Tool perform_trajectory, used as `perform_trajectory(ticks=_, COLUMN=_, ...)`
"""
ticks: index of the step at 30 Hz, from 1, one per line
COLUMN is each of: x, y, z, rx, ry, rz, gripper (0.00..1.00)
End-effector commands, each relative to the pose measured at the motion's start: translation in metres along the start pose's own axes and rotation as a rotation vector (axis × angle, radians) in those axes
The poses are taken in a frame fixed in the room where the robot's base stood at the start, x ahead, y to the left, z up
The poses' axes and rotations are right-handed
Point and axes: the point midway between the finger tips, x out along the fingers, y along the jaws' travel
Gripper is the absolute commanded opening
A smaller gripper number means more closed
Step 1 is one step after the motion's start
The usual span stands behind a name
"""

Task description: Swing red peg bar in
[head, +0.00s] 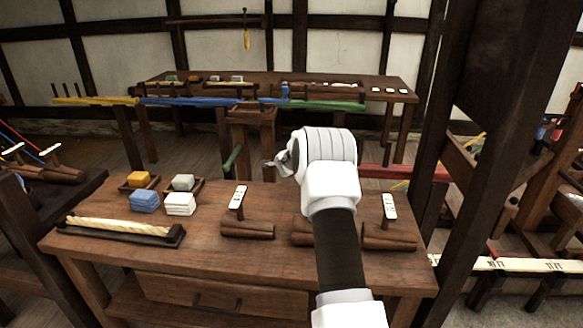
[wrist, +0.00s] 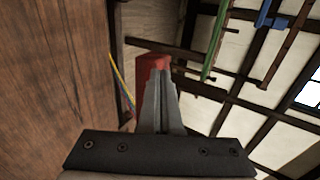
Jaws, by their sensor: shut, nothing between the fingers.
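The red peg bar (head: 410,173) runs level behind my arm, above the bench's far right edge. Its left part is hidden by my wrist. In the wrist view a red bar end (wrist: 148,85) shows just beyond and left of the fingers. My gripper (head: 272,163) is above the far side of the bench, pointing left, shut and empty. Its closed fingers (wrist: 161,75) overlap the red bar in the wrist view; I cannot tell whether they touch it.
The near bench (head: 90,242) holds a rope tray (head: 120,229), several coloured blocks and upright white tags (head: 240,196). A post (head: 252,132) stands behind it. Yellow (head: 95,101), blue (head: 190,101) and green (head: 330,106) bars lie beyond. A dark timber frame (head: 490,110) stands right.

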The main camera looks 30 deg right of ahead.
Motion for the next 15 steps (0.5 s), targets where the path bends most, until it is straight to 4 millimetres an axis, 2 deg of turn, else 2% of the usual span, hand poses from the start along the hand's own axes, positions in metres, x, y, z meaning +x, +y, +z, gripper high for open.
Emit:
perform_trajectory(ticks=3, x=-0.019, y=-0.001, z=0.002, rx=0.001, ry=-0.001, rz=-0.001, gripper=0.0)
perform_trajectory(ticks=9, x=-0.045, y=-0.001, z=0.005, rx=0.0, ry=-0.001, rz=-0.001, gripper=0.0)
perform_trajectory(ticks=15, x=-0.058, y=-0.001, z=0.007, rx=0.0, ry=0.0, rz=-0.001, gripper=0.0)
